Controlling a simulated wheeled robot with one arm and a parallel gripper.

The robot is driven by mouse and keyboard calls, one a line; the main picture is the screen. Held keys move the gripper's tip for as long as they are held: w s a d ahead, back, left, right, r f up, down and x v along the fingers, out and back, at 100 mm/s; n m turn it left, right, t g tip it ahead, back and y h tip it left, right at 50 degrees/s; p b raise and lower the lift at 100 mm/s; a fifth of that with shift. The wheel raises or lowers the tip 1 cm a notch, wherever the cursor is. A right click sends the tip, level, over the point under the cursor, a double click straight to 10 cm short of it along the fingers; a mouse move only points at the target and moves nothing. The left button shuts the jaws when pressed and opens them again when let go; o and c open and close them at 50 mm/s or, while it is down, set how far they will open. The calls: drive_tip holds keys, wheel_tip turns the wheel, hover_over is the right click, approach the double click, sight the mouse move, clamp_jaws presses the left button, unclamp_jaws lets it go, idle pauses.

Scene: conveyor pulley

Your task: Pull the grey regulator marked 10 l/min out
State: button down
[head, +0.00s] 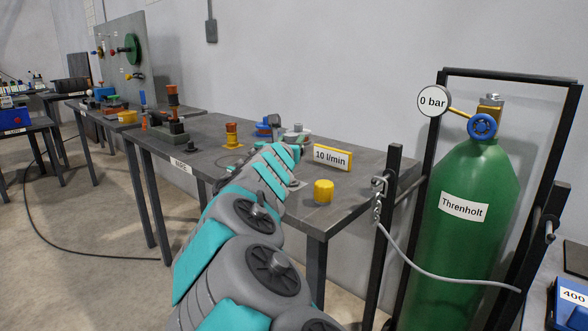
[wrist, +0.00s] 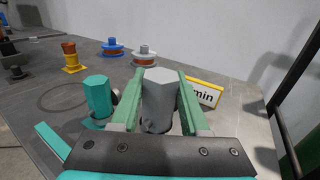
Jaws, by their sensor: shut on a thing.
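A grey hexagonal regulator (wrist: 161,92) stands between the green fingers of my gripper (wrist: 160,82) in the wrist view. The fingers are shut on its sides and its flat top faces up. Its lower end is hidden by the gripper's dark front bar, so I cannot tell how it sits below. The yellow-edged sign reading 10 l/min (head: 332,157) stands just beyond and to the right; part of it also shows in the wrist view (wrist: 204,92).
A teal hexagonal piece (wrist: 98,95) stands close left of the fingers. A blue-topped fitting (wrist: 113,48) and a grey-topped fitting (wrist: 145,53) stand farther back. A yellow cap (head: 323,190) is near the table's front edge. A green cylinder (head: 462,235) in a black frame stands right.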

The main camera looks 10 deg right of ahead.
drive_tip(key=shift+d+r, duration=0.1)
drive_tip(key=shift+r, duration=2.35)
